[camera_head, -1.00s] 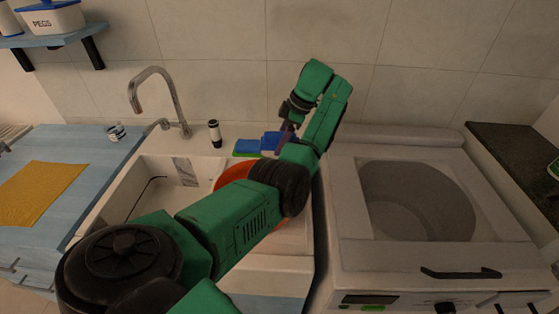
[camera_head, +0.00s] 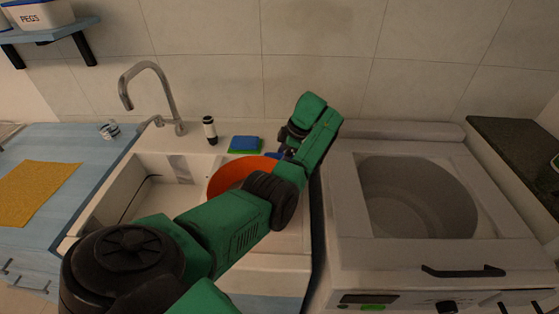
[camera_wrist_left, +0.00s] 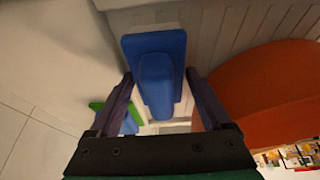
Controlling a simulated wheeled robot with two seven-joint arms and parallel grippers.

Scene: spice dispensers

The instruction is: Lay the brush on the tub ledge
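A blue block-shaped piece, which I take for the brush, shows in the left wrist view (camera_wrist_left: 158,88) as a flat plate with a raised grip and pale edges. It sits between the fingertips of my left gripper (camera_wrist_left: 160,80). Narrow gaps seem to show beside its grip, so I cannot tell whether the fingers press on it. In the head view only a blue bit (camera_head: 273,155) shows beside the gripper, above the bowl's far side; my arm hides the rest. The tub's white back ledge (camera_head: 190,146) lies behind the bowl. Whether the brush touches it is unclear. My right gripper is out of view.
An orange bowl (camera_head: 232,176) stands in the sink. A blue and green sponge (camera_head: 245,144) and a dark-capped bottle (camera_head: 210,130) are on the ledge beside the tap (camera_head: 165,95). A top-opening washer (camera_head: 415,200) stands at the right.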

